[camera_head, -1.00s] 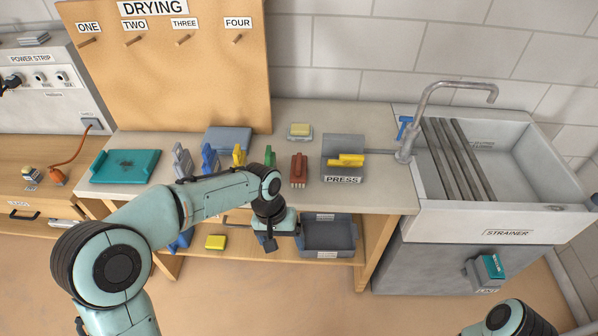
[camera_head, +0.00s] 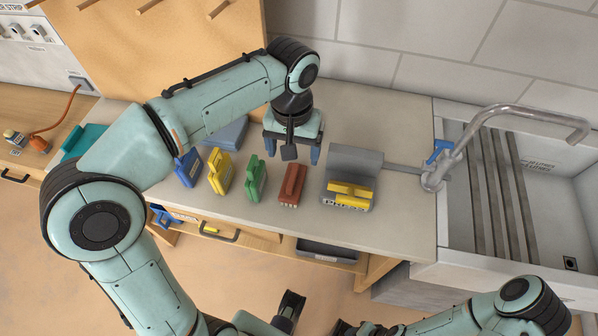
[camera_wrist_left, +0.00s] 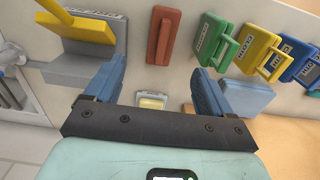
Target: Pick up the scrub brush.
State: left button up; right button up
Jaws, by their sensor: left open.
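The scrub brush (camera_head: 291,185), a red-brown block with pale bristles at its front end, lies on the counter between a green clip-like block and the grey press. In the left wrist view the brush (camera_wrist_left: 163,37) shows at top centre, beyond the fingertips. My left gripper (camera_head: 291,155) is over the counter just behind the brush, pointing down, with its blue fingers spread. In the left wrist view the gripper (camera_wrist_left: 158,75) has nothing between its fingers, and the brush is outside them. My right arm shows at bottom right; its fingers cannot be made out.
Green (camera_head: 255,178), yellow (camera_head: 220,172) and blue (camera_head: 188,168) blocks stand left of the brush. The grey press (camera_head: 352,165) with a yellow piece is close on its right. A yellow sponge (camera_wrist_left: 152,101) lies behind. The sink (camera_head: 450,205) is at right.

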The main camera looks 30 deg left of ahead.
pick_arm(q)
jog(key=b, duration=0.1)
send_over(293, 176)
jog(key=f, duration=0.6)
jog(key=shift+s+d+f, duration=0.15)
jog(key=shift+s+d, duration=0.05)
jog(key=shift+s, duration=0.2)
jog(key=shift+w+a+f+b, duration=0.1)
jog(key=shift+w+f+b, duration=0.1)
jog(key=shift+f, duration=1.25)
jog(key=shift+w+a+f+b, duration=0.1)
jog(key=shift+w+f+b, duration=0.1)
jog(key=shift+f, duration=1.25)
jog(key=c, duration=1.3)
jog(key=shift+o, duration=0.2)
pick_arm(e)
jog(key=shift+s+f, duration=0.25)
jog(key=shift+f, duration=0.25)
jog(key=shift+s+f, duration=0.2)
jog(key=shift+f, duration=0.3)
pick_arm(q)
jog(key=shift+r, duration=0.15)
notch_tip(293, 176, up, 20)
jog(key=p, duration=0.4)
pick_arm(e)
jog(key=r, duration=0.1)
jog(key=w+r, duration=0.1)
jog(key=r, duration=0.2)
jog(key=shift+w+r, duration=0.25)
